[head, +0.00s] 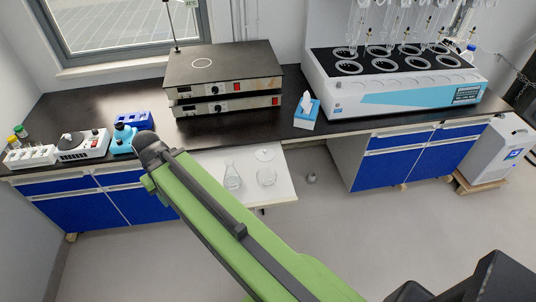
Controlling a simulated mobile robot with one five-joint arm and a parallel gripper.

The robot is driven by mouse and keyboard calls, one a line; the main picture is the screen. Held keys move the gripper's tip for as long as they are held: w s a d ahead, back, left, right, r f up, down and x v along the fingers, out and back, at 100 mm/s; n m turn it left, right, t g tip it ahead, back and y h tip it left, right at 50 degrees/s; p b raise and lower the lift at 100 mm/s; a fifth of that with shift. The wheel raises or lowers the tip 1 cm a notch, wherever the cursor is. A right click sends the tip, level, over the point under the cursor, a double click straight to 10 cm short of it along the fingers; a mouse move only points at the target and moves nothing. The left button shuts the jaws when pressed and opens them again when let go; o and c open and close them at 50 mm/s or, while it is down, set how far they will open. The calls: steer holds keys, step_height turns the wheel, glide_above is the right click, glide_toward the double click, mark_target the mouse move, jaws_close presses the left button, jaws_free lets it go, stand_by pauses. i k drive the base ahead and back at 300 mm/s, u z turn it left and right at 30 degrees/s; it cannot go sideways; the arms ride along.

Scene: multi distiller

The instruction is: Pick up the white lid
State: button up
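A thin round white disc that looks like the white lid (265,154) lies flat near the back of a low white table (282,185). A conical glass flask (232,178) and a round glass vessel (267,177) stand in front of it. My green arm crosses the view from the lower right up to a dark joint left of the white table. It covers the table's left part. I see no gripper fingers, so I cannot tell what my gripper holds.
The black bench (330,130) runs behind, with stacked hot plates (222,80), a blue-and-white tissue box (306,112) and a large white distiller (400,92). Blue cabinets (385,168) flank the white table. The grey floor (330,220) right of it is mostly clear, with a small grey object (311,178).

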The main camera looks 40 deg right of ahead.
mark_target(264, 154)
steer(key=i, duration=0.85)
steer(key=u, duration=0.05)
